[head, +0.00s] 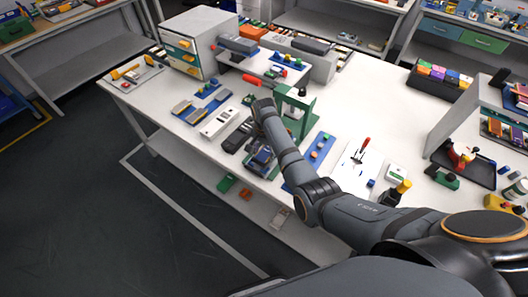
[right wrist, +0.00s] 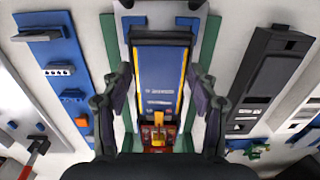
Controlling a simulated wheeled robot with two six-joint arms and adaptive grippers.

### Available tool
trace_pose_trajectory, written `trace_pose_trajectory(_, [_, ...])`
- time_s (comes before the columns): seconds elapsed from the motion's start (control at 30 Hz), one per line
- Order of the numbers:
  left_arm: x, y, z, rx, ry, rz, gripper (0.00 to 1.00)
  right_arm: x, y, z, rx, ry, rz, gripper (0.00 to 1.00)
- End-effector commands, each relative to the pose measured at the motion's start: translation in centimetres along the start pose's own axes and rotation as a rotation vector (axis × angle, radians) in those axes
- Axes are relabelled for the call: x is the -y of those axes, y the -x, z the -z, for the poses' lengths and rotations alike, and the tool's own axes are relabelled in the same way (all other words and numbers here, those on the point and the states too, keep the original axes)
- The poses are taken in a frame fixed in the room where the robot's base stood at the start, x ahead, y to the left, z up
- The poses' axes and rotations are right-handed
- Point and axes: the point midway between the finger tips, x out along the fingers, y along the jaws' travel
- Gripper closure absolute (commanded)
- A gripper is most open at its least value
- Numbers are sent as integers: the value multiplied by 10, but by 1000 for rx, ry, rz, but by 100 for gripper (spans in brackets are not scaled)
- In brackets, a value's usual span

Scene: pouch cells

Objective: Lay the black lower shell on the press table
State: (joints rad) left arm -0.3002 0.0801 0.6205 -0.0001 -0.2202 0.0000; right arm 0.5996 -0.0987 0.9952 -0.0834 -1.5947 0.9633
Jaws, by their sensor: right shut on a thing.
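The black lower shell (right wrist: 136,92) is between the fingers of my right gripper (right wrist: 160,95). In the right wrist view it looks like a long black tray with a blue, yellow-edged cell (right wrist: 160,75) inside and a red and yellow part (right wrist: 158,136) at its near end. My right gripper is shut on it, one finger on each long side. Green strips of the press (right wrist: 208,45) show on both sides of it. In the head view the green press (head: 304,108) stands beside my right arm. Whether the shell touches the press table I cannot tell. My left gripper is not in view.
A long black slotted part (right wrist: 262,75) lies right of the gripper in the wrist view. A blue board with small parts (right wrist: 60,70) lies left. In the head view a white tray (head: 218,122), a grey drawer cabinet (head: 195,45) and a red screwdriver (head: 363,148) are on the bench.

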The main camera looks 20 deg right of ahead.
Motion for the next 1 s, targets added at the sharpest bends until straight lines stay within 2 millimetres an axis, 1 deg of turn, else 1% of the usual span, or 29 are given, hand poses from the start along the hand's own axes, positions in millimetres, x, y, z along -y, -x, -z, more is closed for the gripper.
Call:
trace_pose_trajectory(0.27, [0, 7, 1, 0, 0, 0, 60, 0, 2, 0, 0, 0, 0, 73])
trace_pose_trajectory(0.63, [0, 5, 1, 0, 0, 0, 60, 0, -1, 0, -1, 0, 1, 73])
trace_pose_trajectory(1.0, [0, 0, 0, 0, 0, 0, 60, 0, -10, 0, -1, 0, 1, 73])
